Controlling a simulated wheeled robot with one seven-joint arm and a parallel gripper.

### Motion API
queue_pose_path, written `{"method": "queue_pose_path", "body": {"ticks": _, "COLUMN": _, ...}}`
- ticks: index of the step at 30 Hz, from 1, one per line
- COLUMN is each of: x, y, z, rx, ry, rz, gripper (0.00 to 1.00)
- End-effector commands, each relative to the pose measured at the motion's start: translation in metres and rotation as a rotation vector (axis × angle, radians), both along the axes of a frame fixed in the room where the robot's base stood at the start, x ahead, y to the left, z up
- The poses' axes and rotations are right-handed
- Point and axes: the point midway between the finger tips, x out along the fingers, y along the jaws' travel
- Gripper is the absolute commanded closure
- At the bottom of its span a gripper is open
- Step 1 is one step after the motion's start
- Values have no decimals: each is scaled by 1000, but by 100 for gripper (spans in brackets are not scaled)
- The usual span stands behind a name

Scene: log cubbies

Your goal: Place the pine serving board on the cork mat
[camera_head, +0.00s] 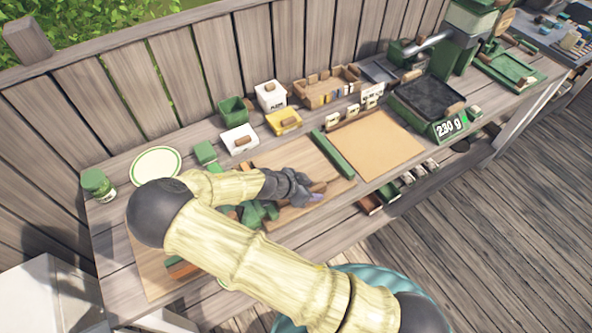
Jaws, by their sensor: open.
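A flat tan square mat (376,146), which looks like the cork mat, lies at the right of the bench with a bare top. A light wooden board (292,160) lies flat left of it and may be the pine serving board, though I cannot be certain. My gripper (314,193) is dark grey and open, low over the front part of this board. A small brown and purple item shows at its fingertips; I cannot tell whether they touch. My arm hides part of the board and the bench to its left.
A green bar (333,154) lies between board and mat. A green scale (432,104) stands right of the mat. Small bins, including a yellow tray (284,121), line the back. A white plate (157,164) and a green jar (98,185) are at the left.

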Motion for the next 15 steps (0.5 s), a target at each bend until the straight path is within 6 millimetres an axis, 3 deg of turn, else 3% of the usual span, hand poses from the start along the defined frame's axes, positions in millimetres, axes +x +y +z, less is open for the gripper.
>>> {"method": "queue_pose_path", "body": {"ticks": 4, "x": 0, "y": 0, "z": 0, "rx": 0, "ry": 0, "rz": 0, "gripper": 53}}
{"method": "queue_pose_path", "body": {"ticks": 11, "x": 0, "y": 0, "z": 0, "rx": 0, "ry": 0, "rz": 0, "gripper": 98}}
{"method": "queue_pose_path", "body": {"ticks": 15, "x": 1, "y": 0, "z": 1, "rx": 1, "ry": -3, "rz": -1, "gripper": 100}}
